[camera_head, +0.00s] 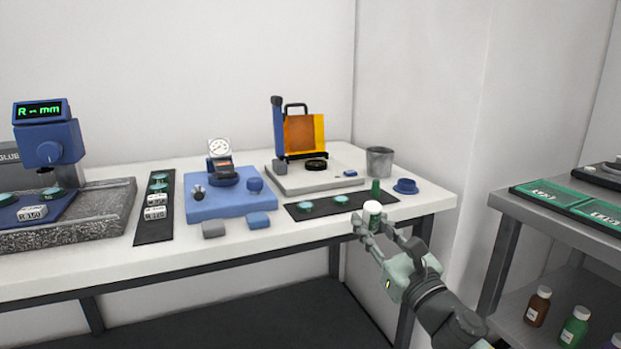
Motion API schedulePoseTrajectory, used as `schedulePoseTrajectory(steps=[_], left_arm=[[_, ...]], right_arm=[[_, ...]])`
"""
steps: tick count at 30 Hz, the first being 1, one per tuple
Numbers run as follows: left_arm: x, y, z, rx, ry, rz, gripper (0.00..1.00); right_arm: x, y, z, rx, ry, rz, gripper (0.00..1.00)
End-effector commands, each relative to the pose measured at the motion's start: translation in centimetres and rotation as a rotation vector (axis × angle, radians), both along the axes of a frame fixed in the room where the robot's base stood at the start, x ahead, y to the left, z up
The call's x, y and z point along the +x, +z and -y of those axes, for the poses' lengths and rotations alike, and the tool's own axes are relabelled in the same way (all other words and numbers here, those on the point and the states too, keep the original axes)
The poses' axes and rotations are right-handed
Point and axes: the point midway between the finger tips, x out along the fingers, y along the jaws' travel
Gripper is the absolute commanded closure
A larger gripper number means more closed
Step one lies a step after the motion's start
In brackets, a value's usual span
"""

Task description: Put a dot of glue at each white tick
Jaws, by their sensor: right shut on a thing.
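My right gripper (373,226) comes in from the lower right, at the front edge of the white table (300,240). It is shut on a small white-topped bottle (373,208), held upright between the fingers. A dark green upright piece (375,188) shows just above the bottle; I cannot tell whether it is part of it. Behind and left of the gripper is a black strip (322,206) with green discs (304,207) on it. No white ticks can be made out at this size. My left gripper is out of view.
A blue cap-like piece (405,187) and a grey cup (380,162) stand near the table's right end. A blue plate with a dial gauge (219,147) and an orange-panelled instrument (300,133) are farther left. A grey cart (560,220) stands at right.

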Motion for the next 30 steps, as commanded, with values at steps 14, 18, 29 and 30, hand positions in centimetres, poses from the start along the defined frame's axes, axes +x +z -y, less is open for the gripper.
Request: schedulePoseTrajectory(steps=[14, 18, 29, 30], left_arm=[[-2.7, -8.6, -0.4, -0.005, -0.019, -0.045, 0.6], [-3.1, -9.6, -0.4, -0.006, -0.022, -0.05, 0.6], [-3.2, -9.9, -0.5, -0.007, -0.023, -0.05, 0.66], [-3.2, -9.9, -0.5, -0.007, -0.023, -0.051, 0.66]], right_arm=[[-13.9, -7.5, 5.6, 0.001, -0.32, -0.005, 1.0], [-15.8, -7.7, 6.7, 0.0, -0.368, -0.002, 1.0], [-16.4, -7.7, 7.1, -0.004, -0.385, 0.003, 1.0], [-16.4, -7.7, 7.1, -0.003, -0.384, 0.002, 1.0]])
